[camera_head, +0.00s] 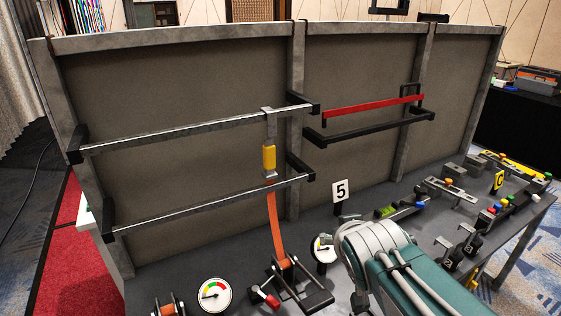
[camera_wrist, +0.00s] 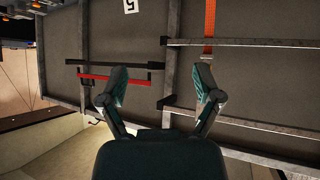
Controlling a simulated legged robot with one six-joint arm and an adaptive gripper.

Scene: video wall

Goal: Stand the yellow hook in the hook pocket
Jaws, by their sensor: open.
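In the head view, a yellow-bodied piece (camera_head: 269,158) with a grey metal hook end hangs upright between the two metal rails, its top at the upper rail (camera_head: 200,131). An orange strap (camera_head: 275,225) runs down from it to the bench. The upside-down wrist view shows the strap (camera_wrist: 209,22) coming to the lower rail (camera_wrist: 250,43); the yellow body does not show there, and my right-hand finger covers that area. My gripper (camera_wrist: 160,82) is open, with nothing between its fingers. I cannot make out the hook pocket.
A red bar (camera_head: 370,108) is mounted above a black bracket rail (camera_head: 375,127) on the wall's right part. The bench below is crowded with gauges (camera_head: 214,293), a number 5 sign (camera_head: 340,191) and clamps. My teal arm covers part of the bench.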

